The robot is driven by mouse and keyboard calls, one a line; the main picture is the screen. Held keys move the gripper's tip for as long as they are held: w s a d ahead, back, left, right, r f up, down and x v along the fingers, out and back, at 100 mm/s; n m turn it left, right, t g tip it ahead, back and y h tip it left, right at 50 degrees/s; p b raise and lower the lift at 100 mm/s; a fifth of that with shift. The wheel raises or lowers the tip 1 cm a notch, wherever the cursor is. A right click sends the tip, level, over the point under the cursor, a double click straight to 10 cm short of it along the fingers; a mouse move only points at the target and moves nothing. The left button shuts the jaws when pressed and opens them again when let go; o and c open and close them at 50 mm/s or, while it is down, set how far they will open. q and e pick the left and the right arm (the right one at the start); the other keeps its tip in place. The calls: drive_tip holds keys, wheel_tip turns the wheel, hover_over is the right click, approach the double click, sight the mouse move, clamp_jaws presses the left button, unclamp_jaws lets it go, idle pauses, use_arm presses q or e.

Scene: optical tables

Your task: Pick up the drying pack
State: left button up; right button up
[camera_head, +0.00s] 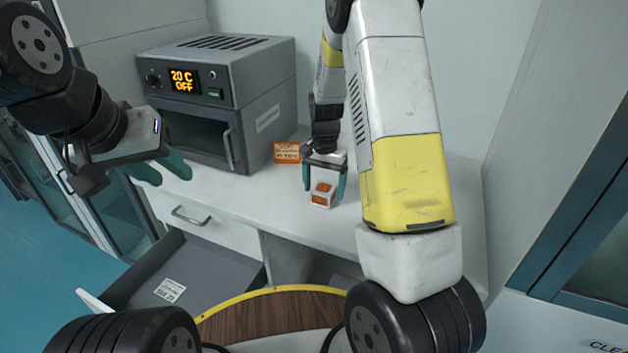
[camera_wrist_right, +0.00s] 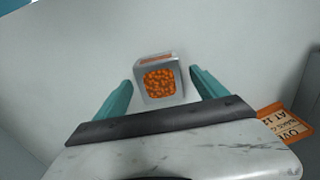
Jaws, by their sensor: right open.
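The drying pack (camera_head: 322,194) is a small white box with an orange face, standing on the white bench top. In the right wrist view the drying pack (camera_wrist_right: 158,80) shows a window of orange beads and lies between and just beyond my fingertips. My right gripper (camera_head: 325,190) is open, its teal fingers on either side of the pack; it also shows in the right wrist view (camera_wrist_right: 162,88). A gap shows between each finger and the pack. My left gripper (camera_head: 164,172) is in the air at the left, away from the pack; its jaw gap is hard to judge.
A grey oven (camera_head: 215,95) with a lit display stands at the back left of the bench. An orange label card (camera_head: 287,152) stands behind the pack, beside the oven. An open grey drawer (camera_head: 205,278) juts out below the bench (camera_head: 225,200).

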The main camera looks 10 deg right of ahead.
drive_tip(key=shift+f, duration=0.55)
drive_tip(key=c, duration=1.7)
drive_tip(key=shift+r, duration=0.15)
drive_tip(key=shift+c, duration=0.2)
